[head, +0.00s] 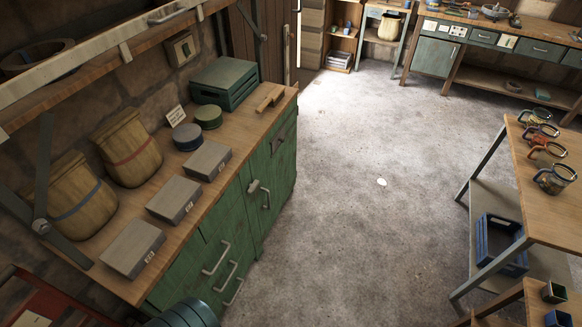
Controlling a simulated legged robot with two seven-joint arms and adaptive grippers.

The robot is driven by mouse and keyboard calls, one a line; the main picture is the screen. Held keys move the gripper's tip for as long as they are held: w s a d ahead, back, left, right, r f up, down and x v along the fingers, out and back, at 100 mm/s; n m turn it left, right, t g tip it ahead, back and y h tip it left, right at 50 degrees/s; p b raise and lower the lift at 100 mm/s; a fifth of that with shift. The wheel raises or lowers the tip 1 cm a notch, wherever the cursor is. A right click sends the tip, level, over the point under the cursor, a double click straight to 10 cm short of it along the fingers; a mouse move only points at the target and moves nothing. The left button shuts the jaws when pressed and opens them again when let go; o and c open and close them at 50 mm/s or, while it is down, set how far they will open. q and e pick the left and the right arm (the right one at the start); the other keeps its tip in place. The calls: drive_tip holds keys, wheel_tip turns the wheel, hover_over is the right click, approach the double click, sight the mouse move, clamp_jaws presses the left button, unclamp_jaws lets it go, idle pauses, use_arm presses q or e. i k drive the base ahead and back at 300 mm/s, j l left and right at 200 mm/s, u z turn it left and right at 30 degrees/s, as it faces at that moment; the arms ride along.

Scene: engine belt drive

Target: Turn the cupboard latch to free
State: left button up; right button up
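The green wooden cupboard (222,224) stands under the worktop on the left. The cupboard doors look closed. A dark fitting (280,137) sits on the front farther along. Neither of my grippers is in view.
The wooden worktop (218,180) carries grey boxes, sacks, round tins and a green crate (224,82). Dark green rounded items (185,313) stand at the near end.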

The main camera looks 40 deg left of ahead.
sight(252, 187)
drive_tip(key=i+l+u, duration=0.1)
drive_tip(key=i+u, duration=0.35)
drive_tip(key=i+l+u, duration=0.25)
drive_tip(key=i+u, duration=0.2)
drive_tip(key=i+l+u, duration=0.45)
